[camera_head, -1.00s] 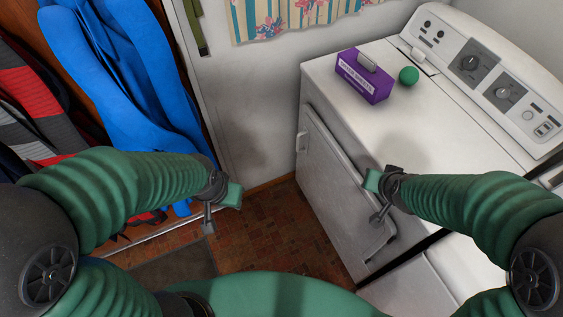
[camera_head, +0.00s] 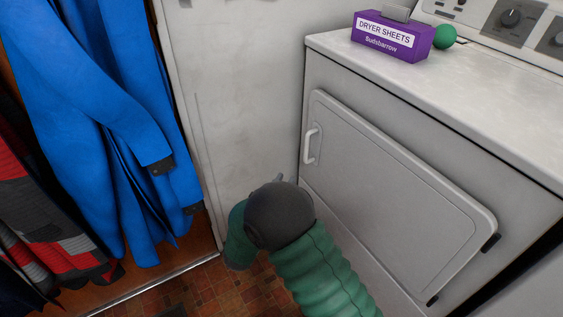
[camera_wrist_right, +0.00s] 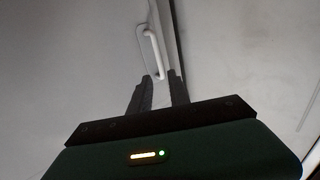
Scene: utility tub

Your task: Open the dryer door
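The dryer door (camera_head: 395,195) is a pale rounded panel on the dryer's front and looks shut. Its white handle (camera_head: 311,146) is at the door's left edge. My right gripper (camera_head: 279,180) is low and left of the handle in the head view, mostly hidden behind its own dark wrist. In the right wrist view, the two dark fingers of the right gripper (camera_wrist_right: 163,77) are apart with nothing held. The handle (camera_wrist_right: 153,52) is ahead of them, its lower end lined up with the gap; I cannot tell how close. My left gripper is out of view.
A purple dryer sheets box (camera_head: 392,38) and a green ball (camera_head: 444,36) are on the dryer top (camera_head: 470,85). Blue clothing (camera_head: 120,120) hangs at left. The wall (camera_head: 220,90) stands close left of the dryer. Tiled floor (camera_head: 190,292) shows below.

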